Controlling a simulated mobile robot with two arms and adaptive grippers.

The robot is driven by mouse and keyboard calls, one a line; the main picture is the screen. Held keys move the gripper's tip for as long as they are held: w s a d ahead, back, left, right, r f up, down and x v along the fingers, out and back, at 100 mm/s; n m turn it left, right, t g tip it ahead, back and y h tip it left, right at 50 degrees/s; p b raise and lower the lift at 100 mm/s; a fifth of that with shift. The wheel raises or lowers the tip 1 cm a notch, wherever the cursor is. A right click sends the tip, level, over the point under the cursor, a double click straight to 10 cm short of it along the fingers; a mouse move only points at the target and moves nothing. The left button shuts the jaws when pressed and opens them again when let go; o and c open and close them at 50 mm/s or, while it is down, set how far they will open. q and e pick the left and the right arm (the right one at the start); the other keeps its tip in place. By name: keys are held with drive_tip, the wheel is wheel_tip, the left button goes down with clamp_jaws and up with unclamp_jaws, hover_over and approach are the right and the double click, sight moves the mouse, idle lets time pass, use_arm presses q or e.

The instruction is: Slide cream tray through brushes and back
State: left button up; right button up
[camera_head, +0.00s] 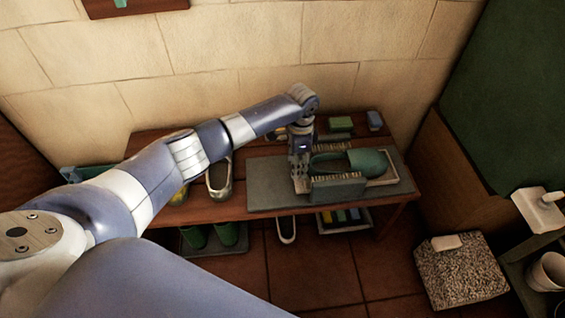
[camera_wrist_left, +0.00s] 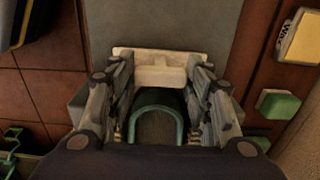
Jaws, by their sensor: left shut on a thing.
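The cream tray (camera_head: 391,178) lies on a grey mat (camera_head: 262,171) on the wooden bench, with a green clog (camera_head: 368,161) on it. In the left wrist view the tray's handled end (camera_wrist_left: 160,57) and the clog's opening (camera_wrist_left: 157,111) show. Two grey brush blocks flank the tray; the near one (camera_head: 338,191) hides part of it, and the far one (camera_head: 334,142) is behind the clog. My left gripper (camera_head: 300,186) points down at the tray's left end, shut on its handle; the fingers hide part of the grip. My right gripper is out of view.
A pale shoe (camera_head: 220,178) stands on the bench left of the mat. A green block (camera_head: 341,124) and a blue block (camera_head: 375,120) lie at the back right. Green boots (camera_head: 226,234) and a crate (camera_head: 344,225) are below. Bare mat lies left of my gripper.

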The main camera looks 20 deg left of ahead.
use_arm(q)
drive_tip(key=shift+w+d, duration=0.3)
drive_tip(key=shift+d, duration=0.25)
drive_tip(key=shift+w+d, duration=0.25)
drive_tip(key=shift+d, duration=0.3)
drive_tip(key=o, duration=1.5)
drive_tip(key=shift+w+d, duration=0.1)
drive_tip(key=shift+d, duration=0.05)
drive_tip(key=shift+r, duration=0.1)
wheel_tip(320, 180, up, 12)
drive_tip(key=shift+f, duration=0.1)
